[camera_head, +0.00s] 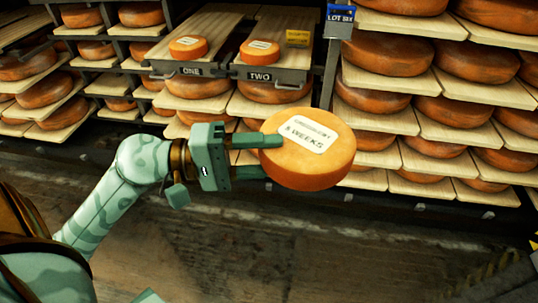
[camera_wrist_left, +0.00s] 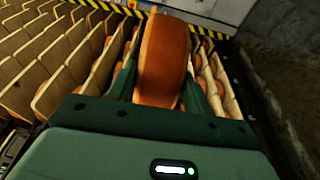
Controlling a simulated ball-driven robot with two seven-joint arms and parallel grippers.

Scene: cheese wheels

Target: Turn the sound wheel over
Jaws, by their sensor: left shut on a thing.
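An orange cheese wheel (camera_head: 312,158) with a white label reading "5 WEEKS" is held in the air in front of the racks. My left gripper (camera_head: 262,157) is shut on its left edge, one finger over the labelled face and one below. The labelled face is up and tilted toward me. The wheel (camera_wrist_left: 163,62) also shows edge-on between the fingers in the left wrist view. Two small labelled wheels stand on boards at the back, one (camera_head: 188,48) above the sign ONE (camera_head: 190,71) and one (camera_head: 260,52) above the sign TWO (camera_head: 260,76). My right gripper is out of view.
Racks of wooden shelves (camera_head: 440,85) full of cheese wheels line the back and both sides. The dark floor (camera_head: 300,255) in front is clear.

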